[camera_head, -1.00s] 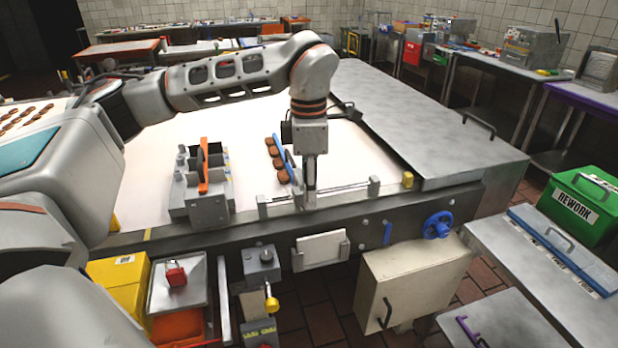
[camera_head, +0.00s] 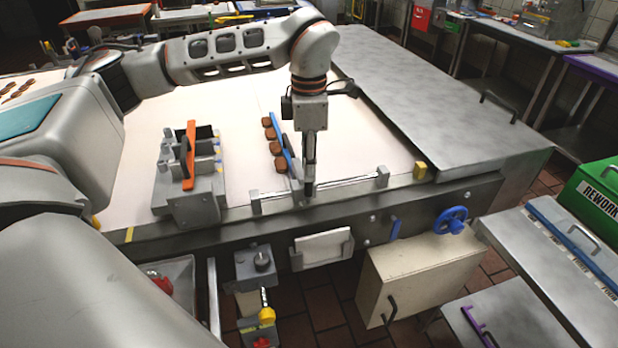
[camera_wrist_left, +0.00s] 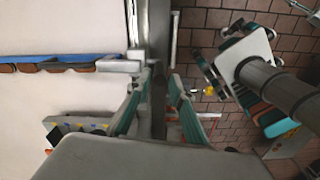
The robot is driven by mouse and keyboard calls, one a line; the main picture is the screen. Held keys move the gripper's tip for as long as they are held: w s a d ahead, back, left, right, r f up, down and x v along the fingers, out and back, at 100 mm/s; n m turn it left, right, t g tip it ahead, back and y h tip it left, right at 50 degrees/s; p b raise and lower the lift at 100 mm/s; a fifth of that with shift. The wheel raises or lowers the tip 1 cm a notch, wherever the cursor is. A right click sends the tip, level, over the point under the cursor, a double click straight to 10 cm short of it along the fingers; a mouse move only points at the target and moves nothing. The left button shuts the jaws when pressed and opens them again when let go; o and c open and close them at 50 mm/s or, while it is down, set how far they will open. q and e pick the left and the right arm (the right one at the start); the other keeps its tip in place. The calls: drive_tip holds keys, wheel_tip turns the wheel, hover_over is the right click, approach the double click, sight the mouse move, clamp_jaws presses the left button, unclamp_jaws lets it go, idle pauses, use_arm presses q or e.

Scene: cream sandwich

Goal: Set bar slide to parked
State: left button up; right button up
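The bar slide is a thin rail (camera_head: 345,185) along the front edge of the white belt. Its grey carriage (camera_head: 297,187) is near the rail's left part, and a blue bar (camera_head: 282,150) reaches from it over the belt. The bar also shows in the left wrist view (camera_wrist_left: 80,58). My left gripper (camera_head: 309,188) points down right beside the carriage, at the rail. In the left wrist view its fingers (camera_wrist_left: 159,80) stand apart with a gap; contact with the carriage cannot be told. My right gripper (camera_wrist_left: 219,52) shows there with spread, empty fingers.
Several brown biscuits (camera_head: 270,135) lie along the bar's left side. A grey fixture with an orange lever (camera_head: 188,155) stands left of the slide. A yellow block (camera_head: 420,170) sits past the rail's right end, by a metal cover (camera_head: 440,95). The rail's right part is clear.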

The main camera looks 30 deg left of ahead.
sight(309, 193)
use_arm(q)
drive_tip(key=shift+f, duration=2.35)
clamp_jaws()
drive_tip(key=shift+d, duration=0.1)
